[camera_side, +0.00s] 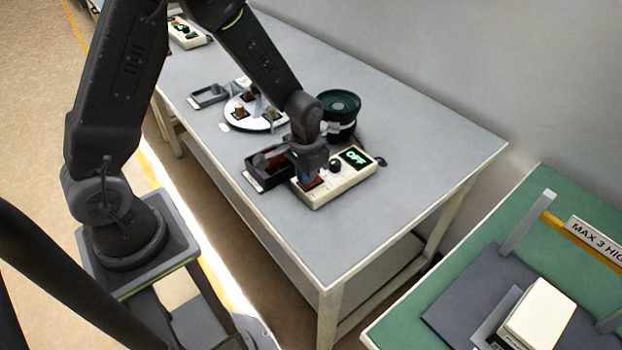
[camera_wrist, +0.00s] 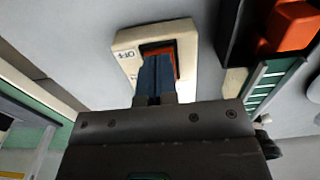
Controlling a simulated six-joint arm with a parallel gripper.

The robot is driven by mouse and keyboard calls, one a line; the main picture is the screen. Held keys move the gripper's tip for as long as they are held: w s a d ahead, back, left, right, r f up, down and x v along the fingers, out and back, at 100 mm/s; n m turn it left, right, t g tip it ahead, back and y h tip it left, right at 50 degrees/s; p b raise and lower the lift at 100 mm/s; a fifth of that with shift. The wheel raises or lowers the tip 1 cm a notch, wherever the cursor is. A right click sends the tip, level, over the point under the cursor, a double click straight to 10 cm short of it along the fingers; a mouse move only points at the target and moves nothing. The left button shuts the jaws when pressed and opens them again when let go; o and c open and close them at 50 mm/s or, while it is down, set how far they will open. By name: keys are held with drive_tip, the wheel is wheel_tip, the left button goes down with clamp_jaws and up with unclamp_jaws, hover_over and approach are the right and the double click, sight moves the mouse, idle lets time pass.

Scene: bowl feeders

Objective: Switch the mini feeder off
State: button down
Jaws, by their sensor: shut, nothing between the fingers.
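A cream control box (camera_side: 348,180) sits near the front of the grey table in the side view. Its display (camera_side: 355,157) reads OFF in green, and a black knob (camera_side: 335,165) is beside it. My gripper (camera_side: 308,180) is shut and empty, pointing down at the red switch on the box's left end. In the wrist view the shut blue fingertips (camera_wrist: 157,75) are over the red rocker switch (camera_wrist: 160,48) and hide part of it. The box also shows there (camera_wrist: 125,42), with an OFF label. I cannot tell whether the fingertips touch the switch.
A dark tray (camera_side: 262,172) lies left of the box. A green-topped bowl feeder (camera_side: 340,104) and a round white disc feeder (camera_side: 236,118) stand behind. Another control box (camera_side: 187,34) is far back. The table's right front is clear. A green bench (camera_side: 430,290) stands at right.

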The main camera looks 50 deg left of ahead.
drive_tip(key=shift+f, duration=0.1)
drive_tip(key=shift+r, duration=3.5)
drive_tip(key=shift+r, duration=0.3)
drive_tip(key=s+d+r+t, duration=0.1)
drive_tip(key=s+r+t, duration=0.4)
drive_tip(key=s+r, duration=1.1)
drive_tip(key=shift+s+d+r+t, duration=0.2)
drive_tip(key=shift+s+r+t, duration=0.1)
drive_tip(key=shift+r, duration=0.45)
